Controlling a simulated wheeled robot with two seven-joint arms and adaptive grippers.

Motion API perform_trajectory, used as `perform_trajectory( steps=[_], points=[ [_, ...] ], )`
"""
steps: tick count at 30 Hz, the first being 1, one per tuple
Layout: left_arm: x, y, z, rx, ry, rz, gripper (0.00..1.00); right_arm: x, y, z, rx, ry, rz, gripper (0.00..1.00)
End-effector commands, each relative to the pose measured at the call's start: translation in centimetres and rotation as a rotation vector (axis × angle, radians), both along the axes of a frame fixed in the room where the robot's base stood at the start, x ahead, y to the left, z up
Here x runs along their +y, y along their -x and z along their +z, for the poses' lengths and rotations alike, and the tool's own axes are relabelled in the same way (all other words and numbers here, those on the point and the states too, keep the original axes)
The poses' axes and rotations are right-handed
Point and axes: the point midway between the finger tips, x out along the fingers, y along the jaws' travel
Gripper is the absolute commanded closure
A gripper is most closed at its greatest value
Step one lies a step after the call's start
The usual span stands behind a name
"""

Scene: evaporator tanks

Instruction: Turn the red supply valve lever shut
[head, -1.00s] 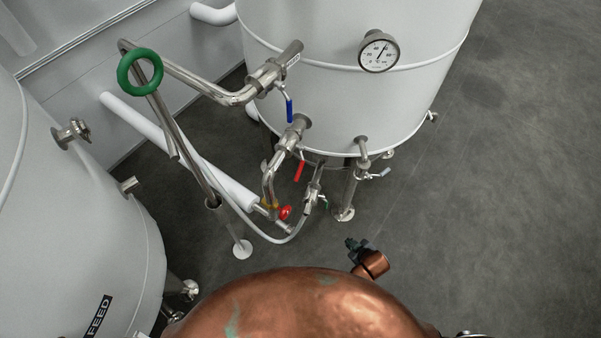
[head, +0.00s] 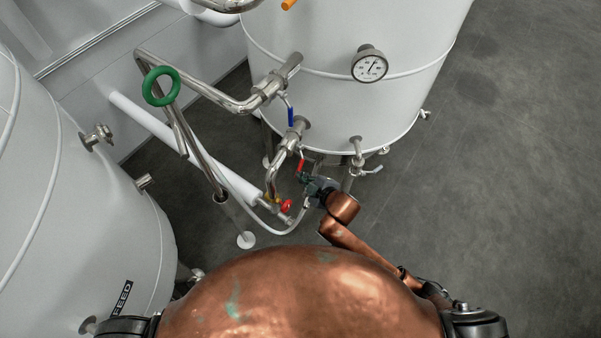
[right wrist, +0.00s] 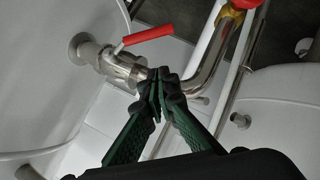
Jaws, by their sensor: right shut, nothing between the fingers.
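In the right wrist view the red lever (right wrist: 148,36) runs across above the steel valve body (right wrist: 122,67). My right gripper (head: 306,179) is just below the lever's tip in the head view. In the right wrist view my right gripper's fingertips (right wrist: 158,80) are together and empty, below the lever with a gap in the picture, overlapping the pipe. Whether they touch the pipe I cannot tell. My left gripper is not in view.
A blue lever (head: 290,115) sits on the valve above. A red knob (head: 286,205) is lower on the pipework. A green ring (head: 161,86) stands at upper left. The white tank (head: 330,100) with a gauge (head: 370,65) is close. Floor at right is clear.

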Motion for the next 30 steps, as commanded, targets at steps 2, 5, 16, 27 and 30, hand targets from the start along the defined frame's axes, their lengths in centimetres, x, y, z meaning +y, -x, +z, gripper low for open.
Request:
perform_trajectory(
  steps=[2, 5, 16, 27, 30],
  points=[
    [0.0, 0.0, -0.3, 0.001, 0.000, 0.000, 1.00, 0.9, -1.3, -1.0, 0.001, -0.001, -0.001, 1.00],
    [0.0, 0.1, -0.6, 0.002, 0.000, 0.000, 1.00, 1.8, -2.6, -2.1, 0.001, -0.001, -0.001, 1.00],
    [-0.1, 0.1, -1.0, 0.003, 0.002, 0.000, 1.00, 0.5, -4.5, -4.9, 0.000, -0.001, -0.001, 1.00],
    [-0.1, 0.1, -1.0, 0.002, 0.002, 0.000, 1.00, 0.5, -4.6, -5.0, 0.000, -0.001, -0.001, 1.00],
    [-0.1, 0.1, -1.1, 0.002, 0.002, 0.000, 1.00, 0.2, -4.6, -5.1, -0.008, 0.003, -0.005, 1.00]
  ],
)
